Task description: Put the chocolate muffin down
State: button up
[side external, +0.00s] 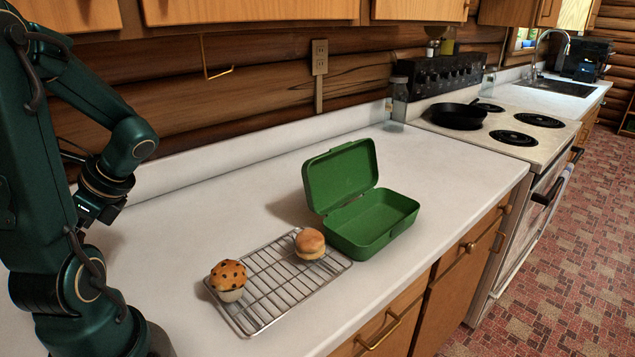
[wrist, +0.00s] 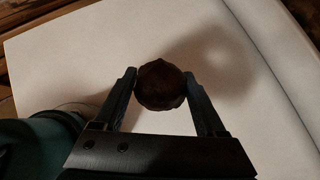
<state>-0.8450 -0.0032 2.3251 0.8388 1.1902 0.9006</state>
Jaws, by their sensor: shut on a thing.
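The chocolate muffin (wrist: 161,85) is a dark brown round shape in the wrist view. My gripper (wrist: 161,88) is shut on it, with one finger on each side. Pale counter shows behind and around the muffin, with a soft shadow to its upper right. I cannot tell how high above the counter it is held. In the side view my arm is folded at the left, and its own links hide the gripper's fingers and the muffin.
An open green lunchbox (side external: 372,245) stands right of the rack, empty inside. A glass jar (side external: 398,100) stands by the stove. Counter behind the rack is clear.

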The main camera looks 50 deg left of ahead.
jog(key=w+d+r+m+t+y, duration=0.1)
jog(key=w+m+t+y, duration=0.15)
jog(key=w+m, duration=0.4)
jog(key=w+d+r+m+t+y, duration=0.1)
jog(key=w+d+m+t+y, duration=0.2)
jog(key=w, duration=0.6)
jog(key=w+d+r+m+t+h, duration=0.3)
jog(key=w+d+m+t, duration=0.2)
jog(key=w+d+m, duration=0.25)
jog(key=w+d+r+m+t+h, duration=0.3)
jog(key=w+d+r+m+t, duration=0.15)
jog(key=w+d+m, duration=0.35)
jog(key=m+t, duration=0.1)
send_over(356, 240)
notch_tip(356, 240, down, 9)
jog(key=shift+h, duration=0.35)
notch_tip(356, 240, down, 10)
jog(key=shift+r, duration=0.1)
